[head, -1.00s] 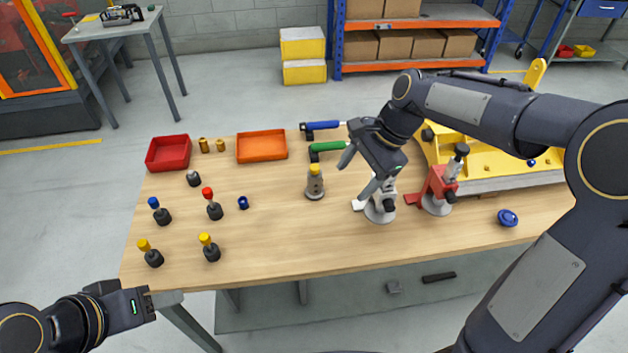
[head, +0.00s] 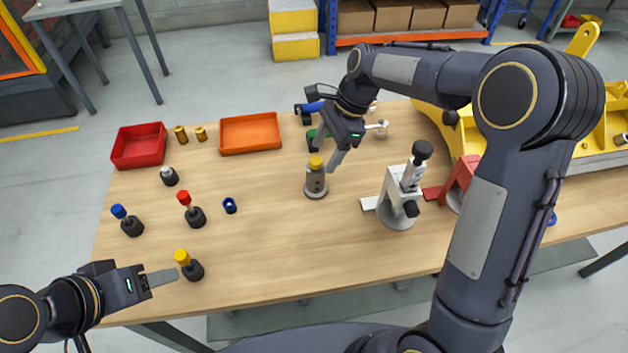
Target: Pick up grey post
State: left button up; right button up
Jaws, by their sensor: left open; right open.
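A grey post (head: 316,183) with a yellow cap stands upright on a round base near the middle of the table. My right gripper (head: 327,150) is open and empty, its fingers pointing down close above and behind the cap. Whether a finger touches the cap I cannot tell. My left gripper (head: 160,278) is at the table's front left, with no object visible in it. A shorter black piece with a grey top (head: 169,176) stands further left.
Red-, blue- and yellow-topped pieces, including the red-topped one (head: 194,211), stand at left. A red tray (head: 139,146) and an orange tray (head: 250,134) lie behind. A white clamp (head: 397,206) stands right of the post. Table between them is clear.

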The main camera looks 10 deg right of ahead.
aim_at(313, 174)
jog(key=p+x, duration=0.1)
jog(key=x, duration=0.7)
jog(key=shift+s+a, duration=0.1)
jog(key=shift+s, duration=0.1)
jog(key=shift+r, duration=0.1)
jog(key=shift+c, duration=0.3)
grip_shut()
